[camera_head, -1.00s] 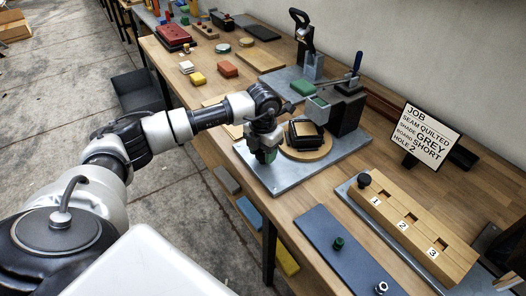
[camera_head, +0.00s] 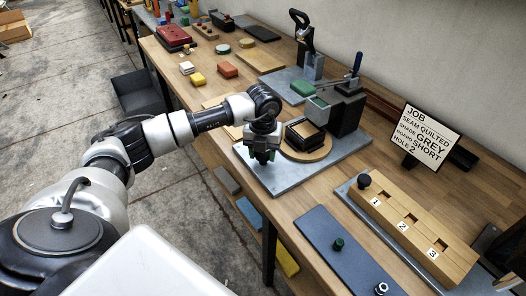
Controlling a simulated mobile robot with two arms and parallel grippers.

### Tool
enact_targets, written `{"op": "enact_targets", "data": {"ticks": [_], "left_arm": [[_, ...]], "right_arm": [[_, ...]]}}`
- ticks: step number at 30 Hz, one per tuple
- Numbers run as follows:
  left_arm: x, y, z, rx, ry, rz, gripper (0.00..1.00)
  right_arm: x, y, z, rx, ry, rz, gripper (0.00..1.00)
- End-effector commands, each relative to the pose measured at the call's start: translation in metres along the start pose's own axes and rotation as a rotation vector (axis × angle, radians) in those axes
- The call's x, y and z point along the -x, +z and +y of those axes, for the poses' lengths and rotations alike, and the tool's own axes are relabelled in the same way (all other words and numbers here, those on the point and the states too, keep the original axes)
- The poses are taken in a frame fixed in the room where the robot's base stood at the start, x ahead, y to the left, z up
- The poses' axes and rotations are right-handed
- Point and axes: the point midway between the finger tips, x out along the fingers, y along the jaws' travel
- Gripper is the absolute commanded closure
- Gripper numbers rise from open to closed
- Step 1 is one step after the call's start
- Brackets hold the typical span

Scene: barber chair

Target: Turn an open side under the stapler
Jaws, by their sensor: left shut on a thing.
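The stapler (camera_head: 349,108) is a dark upright unit with a grey-green head and a blue-tipped lever. It stands at the back of a grey metal plate (camera_head: 283,182). A round wooden turntable (camera_head: 318,153) lies on the plate in front of it. A square black-edged seat piece (camera_head: 303,134) with a tan middle sits on the turntable, close below the stapler head. My left gripper (camera_head: 264,158) points down at the turntable's left edge, over the plate. It is shut on a small dark green thing, mostly hidden by the fingers. My right gripper is not in view.
A job sign (camera_head: 430,132) stands at the right. A second press (camera_head: 305,50) and several coloured blocks are farther back along the bench.

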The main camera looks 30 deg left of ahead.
Motion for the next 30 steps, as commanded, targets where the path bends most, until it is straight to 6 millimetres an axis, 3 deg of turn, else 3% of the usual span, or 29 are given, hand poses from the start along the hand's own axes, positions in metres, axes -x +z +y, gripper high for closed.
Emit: {"op": "enact_targets", "data": {"ticks": [9, 10, 14, 23, 30], "left_arm": [[0.003, 0.002, 0.000, 0.003, -0.002, -0.006, 0.78], [0.003, 0.002, 0.000, 0.003, -0.002, -0.006, 0.49], [0.002, 0.001, 0.000, 0.002, -0.001, -0.004, 0.30], [0.003, 0.001, 0.000, 0.000, -0.001, -0.002, 0.30], [0.036, 0.002, 0.000, 0.001, -0.003, -0.007, 0.30]], "right_arm": [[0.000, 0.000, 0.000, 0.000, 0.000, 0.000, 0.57], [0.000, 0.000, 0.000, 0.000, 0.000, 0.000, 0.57], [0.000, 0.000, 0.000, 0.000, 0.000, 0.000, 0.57], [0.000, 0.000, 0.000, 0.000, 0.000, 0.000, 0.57], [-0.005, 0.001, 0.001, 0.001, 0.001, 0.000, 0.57]]}}
